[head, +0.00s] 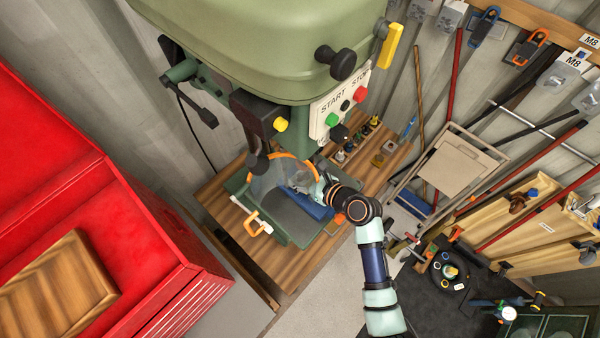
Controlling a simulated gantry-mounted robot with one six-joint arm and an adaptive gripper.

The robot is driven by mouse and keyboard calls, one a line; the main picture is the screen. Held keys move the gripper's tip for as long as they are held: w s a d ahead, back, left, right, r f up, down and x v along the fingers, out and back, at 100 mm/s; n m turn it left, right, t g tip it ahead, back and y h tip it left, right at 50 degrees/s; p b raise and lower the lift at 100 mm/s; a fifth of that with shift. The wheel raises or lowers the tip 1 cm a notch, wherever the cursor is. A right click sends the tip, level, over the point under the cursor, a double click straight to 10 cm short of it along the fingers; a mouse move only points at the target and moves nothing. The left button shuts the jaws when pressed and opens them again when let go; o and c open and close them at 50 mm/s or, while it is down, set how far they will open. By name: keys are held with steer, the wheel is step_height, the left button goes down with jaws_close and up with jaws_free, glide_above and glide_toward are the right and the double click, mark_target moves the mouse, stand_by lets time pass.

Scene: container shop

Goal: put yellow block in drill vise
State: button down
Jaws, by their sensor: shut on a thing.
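The drill vise (310,206) is blue and sits on the green drill press table, under the press head. My gripper (313,190) is at the vise, reaching in from the right, partly behind the clear guard with an orange rim (292,155). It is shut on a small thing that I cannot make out. I cannot pick out the yellow block; the gripper, the guard and its glare cover that spot. I cannot tell whether the held thing is between the vise jaws or above them.
The green drill press (265,45) hangs close above my gripper, with its START/STOP panel (338,105). A white and orange clamp (258,224) is at the table's left. A red cabinet (110,190) stands left. Small items line the wooden bench (225,195) behind. Tools and a black table (430,310) are right.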

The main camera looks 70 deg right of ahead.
steer(key=shift+f, duration=0.2)
steer(key=shift+c, duration=0.9)
jaws_free()
steer(key=shift+f, duration=0.1)
steer(key=shift+r, duration=0.2)
steer(key=v, duration=1.2)
steer(key=shift+r, duration=0.35)
